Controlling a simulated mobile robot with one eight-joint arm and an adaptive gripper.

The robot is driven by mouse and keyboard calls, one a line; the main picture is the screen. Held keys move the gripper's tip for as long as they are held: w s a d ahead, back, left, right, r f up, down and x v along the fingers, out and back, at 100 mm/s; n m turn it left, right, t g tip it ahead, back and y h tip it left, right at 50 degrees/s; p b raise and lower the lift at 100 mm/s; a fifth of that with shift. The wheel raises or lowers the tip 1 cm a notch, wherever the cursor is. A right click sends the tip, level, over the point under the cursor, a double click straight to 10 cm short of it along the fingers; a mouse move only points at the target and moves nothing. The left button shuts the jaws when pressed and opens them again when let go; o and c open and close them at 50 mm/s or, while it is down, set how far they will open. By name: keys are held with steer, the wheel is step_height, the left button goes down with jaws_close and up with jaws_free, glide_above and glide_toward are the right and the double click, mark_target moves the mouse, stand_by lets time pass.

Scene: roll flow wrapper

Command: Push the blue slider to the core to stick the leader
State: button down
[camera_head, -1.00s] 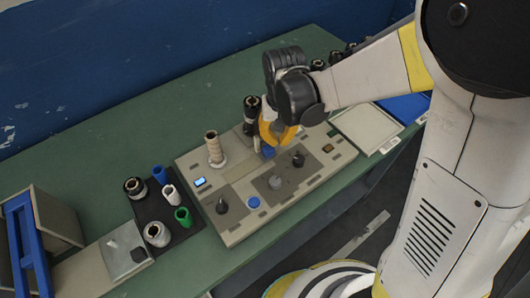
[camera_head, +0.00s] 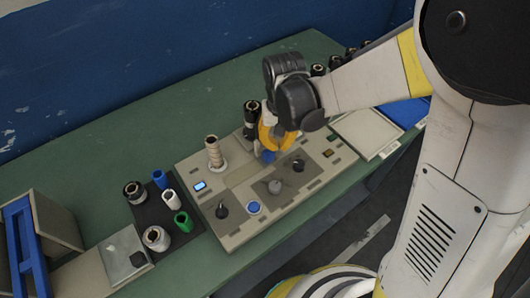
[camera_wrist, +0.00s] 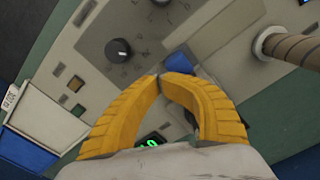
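The blue slider (camera_head: 268,157) is a small block on the grey machine panel (camera_head: 236,237), partly hidden by my gripper in the head view. In the wrist view the blue slider (camera_wrist: 179,62) shows just past my fingertips; I cannot tell whether they touch it. The core (camera_head: 213,153) is a tan tube standing upright on the panel, left of the slider. It also shows at the right of the wrist view (camera_wrist: 290,46), apart from the slider. My gripper (camera_head: 266,148) has yellow fingers with tips together (camera_wrist: 160,77), with nothing seen between them.
A black tray (camera_head: 146,213) with several cores and rolls stands left. A dark roll (camera_head: 250,117) stands behind the panel, close to my gripper.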

stand_by(0.3)
steer(key=shift+s+a, duration=0.95)
steer(key=shift+a, duration=0.45)
steer(key=shift+s+a, duration=0.95)
steer(key=shift+a, duration=0.45)
steer(key=shift+s+a, duration=0.95)
steer(key=shift+a, duration=0.45)
steer(key=shift+w+d, duration=0.35)
steer(key=shift+d, duration=0.2)
step_height(320, 180, up, 8)
steer(key=p, duration=0.6)
steer(key=s+d+r+t, duration=0.3)
steer(key=d+r, duration=0.3)
steer(key=d, duration=0.4)
steer(key=s+d+r+t, duration=0.2)
steer(key=d+r+t, duration=0.2)
steer(key=d+r, duration=0.3)
steer(key=d, duration=0.3)
steer(key=shift+s+d+r+m, duration=0.15)
steer(key=shift+s+d+m, duration=0.25)
